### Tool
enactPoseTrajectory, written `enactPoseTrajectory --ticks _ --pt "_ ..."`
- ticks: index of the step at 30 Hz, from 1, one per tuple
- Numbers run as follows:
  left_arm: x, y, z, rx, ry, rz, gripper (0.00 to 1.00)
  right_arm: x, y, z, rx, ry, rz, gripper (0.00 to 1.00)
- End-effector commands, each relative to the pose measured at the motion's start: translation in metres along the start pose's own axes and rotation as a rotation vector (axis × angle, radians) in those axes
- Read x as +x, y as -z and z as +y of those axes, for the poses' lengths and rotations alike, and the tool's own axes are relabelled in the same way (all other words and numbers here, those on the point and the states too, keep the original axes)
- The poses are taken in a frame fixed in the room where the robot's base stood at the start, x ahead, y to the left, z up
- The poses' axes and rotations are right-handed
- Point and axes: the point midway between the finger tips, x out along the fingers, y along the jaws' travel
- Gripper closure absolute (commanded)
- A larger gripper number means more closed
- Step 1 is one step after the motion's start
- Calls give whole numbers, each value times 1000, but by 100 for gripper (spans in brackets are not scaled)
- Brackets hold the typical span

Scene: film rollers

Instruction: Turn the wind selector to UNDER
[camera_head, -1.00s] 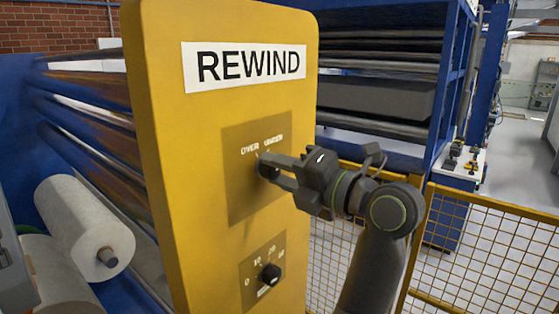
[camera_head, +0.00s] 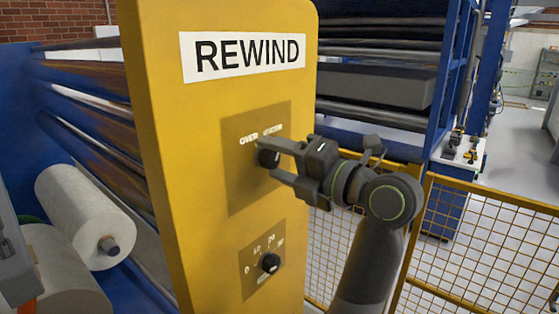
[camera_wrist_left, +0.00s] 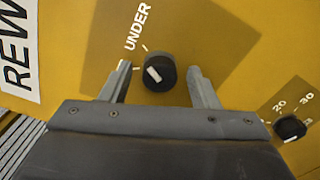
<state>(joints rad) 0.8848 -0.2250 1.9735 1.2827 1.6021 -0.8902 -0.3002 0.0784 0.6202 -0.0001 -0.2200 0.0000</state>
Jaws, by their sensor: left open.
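The wind selector is a round black knob (camera_head: 268,157) on a brown plate (camera_head: 240,185) of the yellow REWIND panel. In the left wrist view the knob (camera_wrist_left: 158,72) carries a white pointer bar, slanting toward the upper left. The UNDER label (camera_wrist_left: 137,27) and its tick sit above left of the knob; another tick lies lower left. The left finger covers the OVER area there. My left gripper (camera_head: 273,160) is open, its fingers on either side of the knob with gaps; it also shows in the left wrist view (camera_wrist_left: 166,85). My right gripper is not in view.
A second black dial (camera_head: 270,263) with a number scale sits below; it also shows in the left wrist view (camera_wrist_left: 290,127). Yellow mesh fencing (camera_head: 480,240) stands to the right, with blue racks behind.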

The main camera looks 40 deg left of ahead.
Motion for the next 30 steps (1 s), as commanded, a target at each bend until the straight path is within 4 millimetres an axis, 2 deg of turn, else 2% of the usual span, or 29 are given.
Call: enactPoseTrajectory --ticks 7,11,14,19,30 --pt "0 0 0 -1 1 1 45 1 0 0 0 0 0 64" --pt "-8 0 -3 -1 3 0 45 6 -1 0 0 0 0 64" --pt "-22 1 -4 -1 4 -2 45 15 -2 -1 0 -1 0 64" --pt "-59 1 -6 0 5 -5 45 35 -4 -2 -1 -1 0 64" --pt "-91 2 -6 -3 -1 -1 45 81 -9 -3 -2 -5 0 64"
